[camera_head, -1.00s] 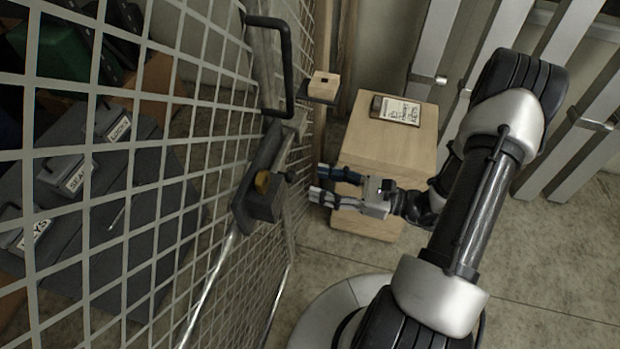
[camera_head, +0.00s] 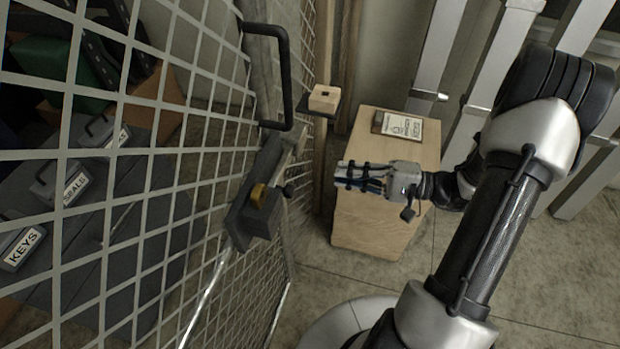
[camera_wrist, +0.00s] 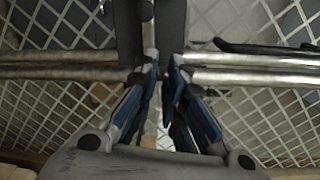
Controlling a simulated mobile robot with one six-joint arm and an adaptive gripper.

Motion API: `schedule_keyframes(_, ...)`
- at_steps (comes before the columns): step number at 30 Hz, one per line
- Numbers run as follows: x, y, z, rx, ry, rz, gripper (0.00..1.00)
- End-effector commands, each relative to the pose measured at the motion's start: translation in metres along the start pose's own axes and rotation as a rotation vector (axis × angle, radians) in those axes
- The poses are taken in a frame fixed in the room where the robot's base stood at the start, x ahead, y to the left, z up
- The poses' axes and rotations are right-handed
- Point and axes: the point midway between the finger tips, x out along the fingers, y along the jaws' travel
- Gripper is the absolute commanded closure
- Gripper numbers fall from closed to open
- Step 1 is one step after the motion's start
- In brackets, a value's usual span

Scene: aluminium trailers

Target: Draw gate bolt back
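The mesh gate (camera_head: 150,200) fills the left of the head view. Which part there is the bolt is unclear.
A black pull handle (camera_head: 285,75) stands out from the gate above the lock. A wooden cabinet (camera_head: 380,225) bearing a framed card (camera_head: 400,124) is under my gripper. A small wooden block (camera_head: 324,98) sits on a bracket by the post. Labelled boxes (camera_head: 70,185) lie behind the mesh.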

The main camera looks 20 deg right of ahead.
Motion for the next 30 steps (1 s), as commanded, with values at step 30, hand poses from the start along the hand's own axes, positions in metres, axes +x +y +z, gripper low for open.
schedule_keyframes(30,0.091,-0.009,-0.004,-0.686,-0.033,0.046,1.00)
